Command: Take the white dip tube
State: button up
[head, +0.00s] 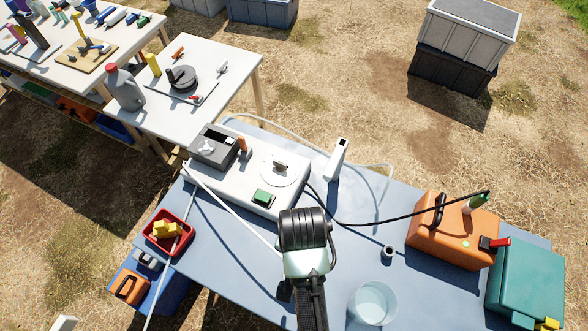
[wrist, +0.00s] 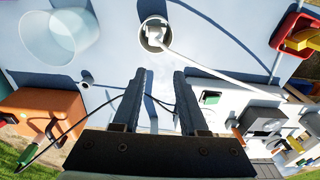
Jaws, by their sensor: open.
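A long thin white tube (head: 232,212), which I take as the white dip tube, slants across the blue table in the head view. In the wrist view the tube (wrist: 222,77) runs from a round pale cup (wrist: 142,36), where a white fitting sits at its end, to the right past the white equipment box. My gripper (wrist: 160,78) is open, with nothing between its fingers. Its fingertips point toward the cup and are apart from the tube, which lies beyond them to the right. In the head view my arm hides the cup and the tube's lower end.
A white box with instruments (head: 228,180) and an upright white post (head: 337,160) stand behind my arm. A clear beaker (head: 372,303) and an orange case (head: 445,240) are on the right. A red tray (head: 151,242) is at the left. A black cable crosses the table.

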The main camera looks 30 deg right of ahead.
jog(key=shift+g, duration=0.4)
jog(key=f, duration=0.2)
jog(key=s+f, duration=0.1)
jog(key=f, duration=0.3)
jog(key=shift+s+a+f+p, duration=0.3)
jog(key=shift+p, duration=0.1)
jog(key=shift+a+f+p, duration=0.1)
jog(key=shift+f+p, duration=0.25)
jog(key=shift+f, duration=2.7)
grip_shut()
